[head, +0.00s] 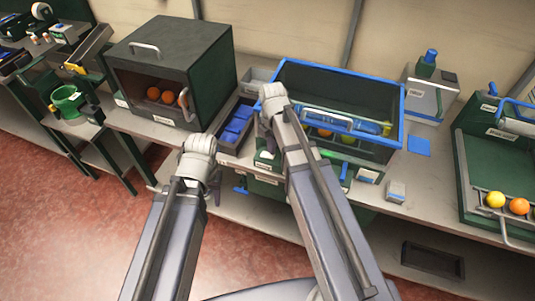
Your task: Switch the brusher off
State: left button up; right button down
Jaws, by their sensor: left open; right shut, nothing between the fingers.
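A dark green machine with a blue rim (403,110) stands on the bench right of centre, and I take it to be the brusher. Blue roller-like parts and a few small fruits show low inside it. I cannot tell whether it is running, and I cannot make out its switch. My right arm crosses in front of its left side and hides part of its front. My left arm reaches up to the bench edge, left of the machine.
A dark box (205,58) with oranges inside stands at the left. A tray of blue blocks (226,143) sits between it and the machine. A green unit (465,185) holds fruit at the far right.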

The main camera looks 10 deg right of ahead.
jog(key=shift+f+b, duration=0.3)
jog(key=shift+f, duration=0.05)
jog(key=shift+r, duration=0.15)
notch_tip(320, 180, up, 7)
jog(key=p, duration=0.7)
dwell(0.4)
